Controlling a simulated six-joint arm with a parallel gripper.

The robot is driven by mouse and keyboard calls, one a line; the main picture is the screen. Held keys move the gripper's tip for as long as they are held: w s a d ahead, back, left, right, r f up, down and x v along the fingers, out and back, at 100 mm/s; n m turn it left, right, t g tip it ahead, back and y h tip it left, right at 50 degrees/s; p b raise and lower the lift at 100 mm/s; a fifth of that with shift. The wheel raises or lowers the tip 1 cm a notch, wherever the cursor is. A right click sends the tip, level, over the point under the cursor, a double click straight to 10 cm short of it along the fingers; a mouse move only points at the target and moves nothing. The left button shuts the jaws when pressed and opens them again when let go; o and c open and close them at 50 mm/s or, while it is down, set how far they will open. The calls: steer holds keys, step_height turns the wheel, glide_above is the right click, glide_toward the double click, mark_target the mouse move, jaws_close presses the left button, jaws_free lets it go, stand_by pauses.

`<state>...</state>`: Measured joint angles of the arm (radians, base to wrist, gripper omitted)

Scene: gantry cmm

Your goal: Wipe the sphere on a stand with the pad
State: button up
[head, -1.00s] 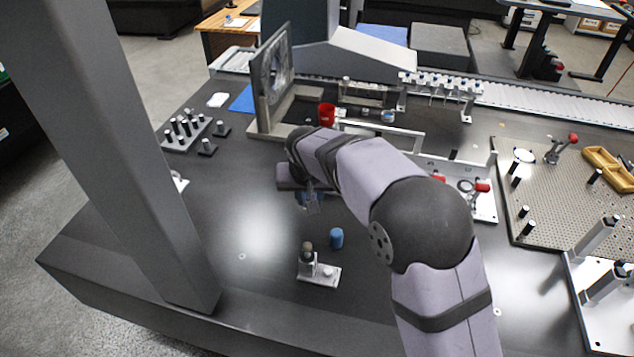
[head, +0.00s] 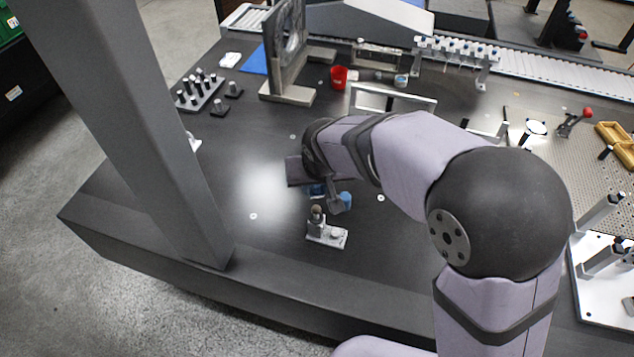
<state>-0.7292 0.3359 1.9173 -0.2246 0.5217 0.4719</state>
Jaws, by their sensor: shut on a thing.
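The sphere on a stand (head: 317,211) is a small brownish ball on a short post, upright on a pale base plate near the front of the dark table. The pad (head: 346,198) is a small blue cylinder just right of and behind the ball. My gripper (head: 337,206) is at the pad, with its jaws shut on it. The jaws partly hide the pad. The pad is apart from the ball, and I cannot tell whether it still touches the table.
A big grey column (head: 135,130) rises on the left. A red cup (head: 339,76), an upright framed plate (head: 285,50) and a block of black pegs (head: 199,92) stand farther back. A perforated plate (head: 560,170) lies at the right. The table left of the stand is clear.

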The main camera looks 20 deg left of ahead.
mark_target(317, 208)
steer(key=shift+f+b, duration=2.45)
steer(key=shift+f, duration=0.75)
steer(key=shift+f, duration=0.3)
steer(key=shift+w+a, duration=0.2)
steer(key=shift+w, duration=0.25)
steer(key=shift+s+d, duration=0.1)
steer(key=shift+s, duration=0.15)
steer(key=shift+s+d+f+b, duration=0.1)
steer(key=shift+s+d+b, duration=0.25)
steer(key=shift+s, duration=0.3)
stand_by(0.9)
steer(key=shift+w+a, duration=0.25)
steer(key=shift+w, duration=0.35)
steer(key=shift+w+a, duration=0.1)
stand_by(0.6)
steer(key=shift+s+d, duration=0.2)
steer(key=shift+s, duration=0.2)
